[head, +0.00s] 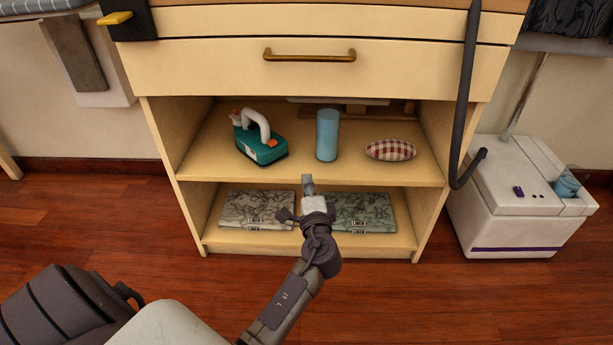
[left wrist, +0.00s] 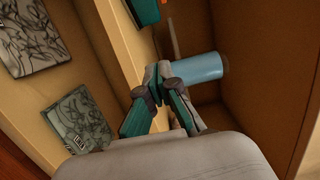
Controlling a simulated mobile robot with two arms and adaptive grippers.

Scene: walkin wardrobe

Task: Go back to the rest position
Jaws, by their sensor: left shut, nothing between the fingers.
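My left gripper (head: 308,182) is in front of the open cabinet's middle shelf edge in the head view, with its fingertips pointing toward the cabinet. In the left wrist view its fingers (left wrist: 160,72) meet at the tips and hold nothing. A blue cylinder (head: 327,135) stands upright on the upper shelf, beyond the gripper; it also shows just past the fingertips in the left wrist view (left wrist: 203,67). My right gripper is in neither view.
The cabinet (head: 300,175) holds a teal iron (head: 261,146) and a checked cushion (head: 390,150) on the upper shelf, and patterned flat packs (head: 256,209) below. A drawer with a brass handle (head: 309,56) is above. A white box (head: 515,200) stands at right. The wooden floor in front looks clear.

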